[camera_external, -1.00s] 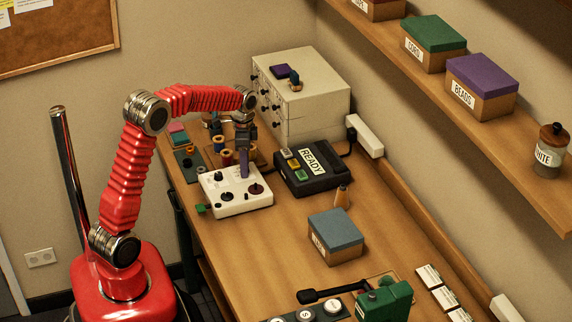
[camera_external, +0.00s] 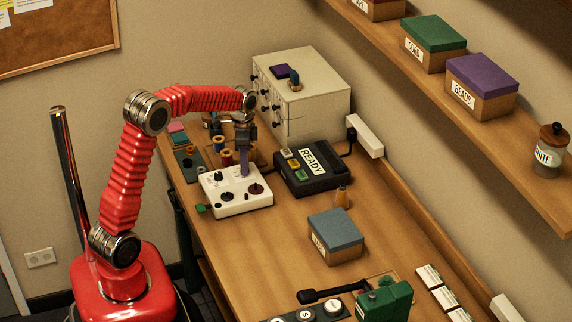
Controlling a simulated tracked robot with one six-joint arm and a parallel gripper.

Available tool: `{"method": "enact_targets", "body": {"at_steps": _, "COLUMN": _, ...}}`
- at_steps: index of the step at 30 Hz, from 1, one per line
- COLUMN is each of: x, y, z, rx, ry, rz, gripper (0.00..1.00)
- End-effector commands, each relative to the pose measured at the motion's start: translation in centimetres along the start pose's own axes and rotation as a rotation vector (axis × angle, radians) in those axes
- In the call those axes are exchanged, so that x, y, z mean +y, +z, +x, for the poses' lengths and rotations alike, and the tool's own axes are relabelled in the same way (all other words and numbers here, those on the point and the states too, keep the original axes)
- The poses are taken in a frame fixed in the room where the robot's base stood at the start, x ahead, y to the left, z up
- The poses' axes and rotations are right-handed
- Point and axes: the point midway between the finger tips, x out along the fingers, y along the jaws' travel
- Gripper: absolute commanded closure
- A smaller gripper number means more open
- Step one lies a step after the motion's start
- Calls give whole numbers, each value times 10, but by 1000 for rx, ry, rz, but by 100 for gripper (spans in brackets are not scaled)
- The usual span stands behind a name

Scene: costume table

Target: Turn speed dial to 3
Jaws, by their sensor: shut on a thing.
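A white control box (camera_external: 232,208) with several dark knobs stands on the table near its far left end. One knob (camera_external: 219,176) sits at its back left corner, and round black dials (camera_external: 256,189) sit toward its front. My gripper (camera_external: 244,174) reaches down from above with its purplish fingers at the back right part of the box top. The fingers are shut on a dial, which they hide almost wholly. The dial's pointer and numbers are too small to read.
A black device labelled READY (camera_external: 312,172) stands close to the right of the box. Thread spools (camera_external: 226,158) and a beige drawer cabinet (camera_external: 318,108) are behind. A blue-lidded box (camera_external: 336,231) stands nearer. Bare table lies in front of the control box.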

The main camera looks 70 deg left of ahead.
Motion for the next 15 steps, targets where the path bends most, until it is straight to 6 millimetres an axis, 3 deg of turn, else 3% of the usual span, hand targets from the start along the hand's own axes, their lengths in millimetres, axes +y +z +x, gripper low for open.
{"method": "enact_targets", "body": {"at_steps": 15, "x": 0, "y": 0, "z": 0, "rx": -1, "ry": -1, "rz": -228, "gripper": 100}}
